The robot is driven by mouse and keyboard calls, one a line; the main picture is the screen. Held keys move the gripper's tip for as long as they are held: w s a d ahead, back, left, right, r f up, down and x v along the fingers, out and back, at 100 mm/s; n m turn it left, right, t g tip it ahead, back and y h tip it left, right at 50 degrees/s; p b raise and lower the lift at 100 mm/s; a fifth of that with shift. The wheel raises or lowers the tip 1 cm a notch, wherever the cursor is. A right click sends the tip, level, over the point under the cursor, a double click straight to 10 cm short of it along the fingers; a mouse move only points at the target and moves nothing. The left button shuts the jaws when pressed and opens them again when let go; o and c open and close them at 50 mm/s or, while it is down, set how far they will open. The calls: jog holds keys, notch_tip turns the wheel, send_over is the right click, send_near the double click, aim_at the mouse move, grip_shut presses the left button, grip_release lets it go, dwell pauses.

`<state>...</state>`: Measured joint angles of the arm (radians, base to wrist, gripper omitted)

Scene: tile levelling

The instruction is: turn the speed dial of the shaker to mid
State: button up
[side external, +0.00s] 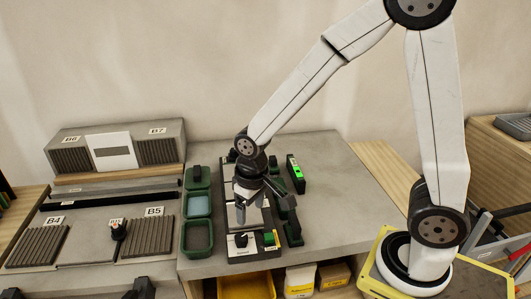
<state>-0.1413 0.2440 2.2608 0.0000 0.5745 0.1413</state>
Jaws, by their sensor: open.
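A narrow dark device with pale metal plates (236,217), which looks like the shaker, stands on the grey bench right of the green trays. At its front end is a small black knob (241,239) on a white patch, possibly the speed dial; its setting is too small to read. Beside it are a green block and a yellow label (269,240). My gripper (262,212) points down over the device, behind the knob and apart from it. Its fingers are spread and appear empty. The gripper and wrist hide part of the device's middle and back.
Several dark green trays (187,239) stand left of the device. A black unit with a bright green display (295,170) and other dark green parts stand to the right. Grooved blocks (146,237) lie farther left. The bench's right side (335,190) is clear.

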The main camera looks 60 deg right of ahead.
aim_at(241, 237)
jog(key=shift+w+a+f+g, duration=0.15)
jog(key=shift+w+a+g, duration=0.05)
jog(key=shift+w+a, duration=0.3)
jog(key=shift+w+a+f+g, duration=0.2)
jog(key=shift+w+a, duration=0.15)
jog(key=shift+a, duration=0.25)
jog(key=shift+f, duration=3.85)
grip_shut()
